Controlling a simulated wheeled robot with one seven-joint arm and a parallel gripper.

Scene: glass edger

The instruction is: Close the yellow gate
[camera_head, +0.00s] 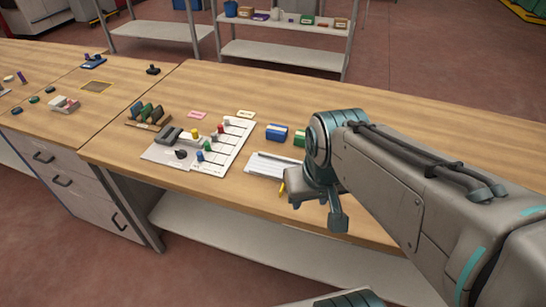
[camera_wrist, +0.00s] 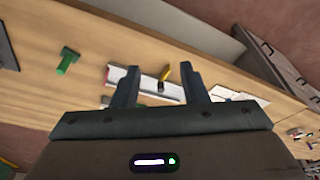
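A small upright yellow piece (camera_head: 282,188), which I take to be the yellow gate, stands at the near edge of a white, slotted tray-like fixture (camera_head: 268,166). In the wrist view the yellow piece (camera_wrist: 164,72) shows between and beyond my fingertips, beside the white fixture (camera_wrist: 150,85). It is too small to tell how far open it stands. My gripper (camera_wrist: 160,66) is open with nothing between its fingers. In the head view my gripper (camera_head: 317,208) is just right of the yellow piece, apart from it as far as I can see.
Left of the fixture lies a white board (camera_head: 228,150) with several coloured knobs. A green peg (camera_wrist: 68,60) shows in the wrist view. Shelving (camera_head: 285,52) stands at the back.

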